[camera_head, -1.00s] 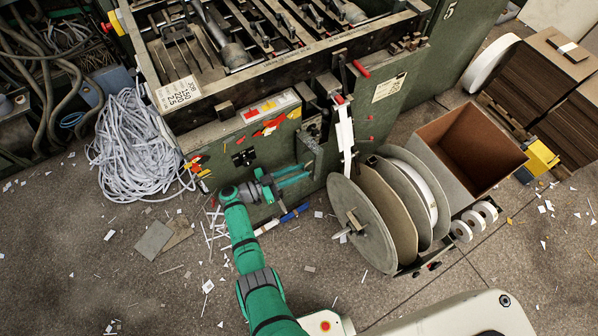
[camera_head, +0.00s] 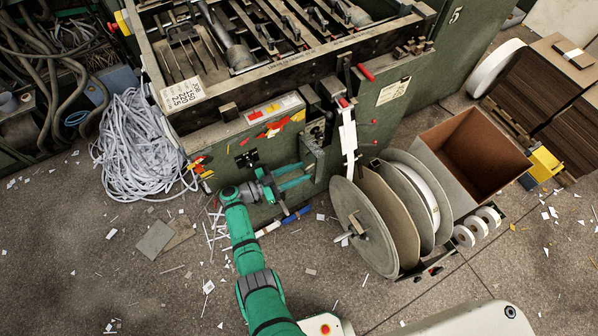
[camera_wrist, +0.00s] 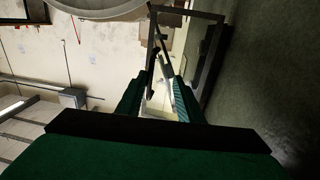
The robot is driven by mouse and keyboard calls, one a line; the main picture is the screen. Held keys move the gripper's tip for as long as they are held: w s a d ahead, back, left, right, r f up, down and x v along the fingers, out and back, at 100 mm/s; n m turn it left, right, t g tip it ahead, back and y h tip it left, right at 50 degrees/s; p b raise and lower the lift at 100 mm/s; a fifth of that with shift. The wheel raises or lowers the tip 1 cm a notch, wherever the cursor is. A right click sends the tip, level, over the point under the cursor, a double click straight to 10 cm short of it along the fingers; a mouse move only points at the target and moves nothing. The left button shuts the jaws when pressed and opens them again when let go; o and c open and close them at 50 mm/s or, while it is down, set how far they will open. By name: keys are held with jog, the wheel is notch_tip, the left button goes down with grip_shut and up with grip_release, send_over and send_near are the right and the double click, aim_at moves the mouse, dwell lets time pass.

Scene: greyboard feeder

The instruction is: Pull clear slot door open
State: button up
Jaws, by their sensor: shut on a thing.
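The slot door appears as a small dark-framed panel (camera_head: 313,153) on the green front of the machine (camera_head: 225,158), below the row of levers. In the wrist view its dark open frame (camera_wrist: 208,50) stands out at the upper right of the fingers. My gripper (camera_head: 306,172) is at the lower part of this panel, its teal fingers pointing right along the machine front. In the wrist view the fingers (camera_wrist: 158,92) close in around a thin part of the door. The exact contact is dark and partly hidden by the fingers.
Large reels (camera_head: 375,215) stand just right of my gripper. An open brown bin (camera_head: 470,155) is beyond them. A heap of white strips (camera_head: 135,150) lies to the left.

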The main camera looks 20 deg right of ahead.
jog(key=s+a, duration=0.1)
jog(key=a, duration=0.9)
jog(key=shift+s+a, duration=0.25)
jog(key=shift+a, duration=0.05)
jog(key=shift+a, duration=0.1)
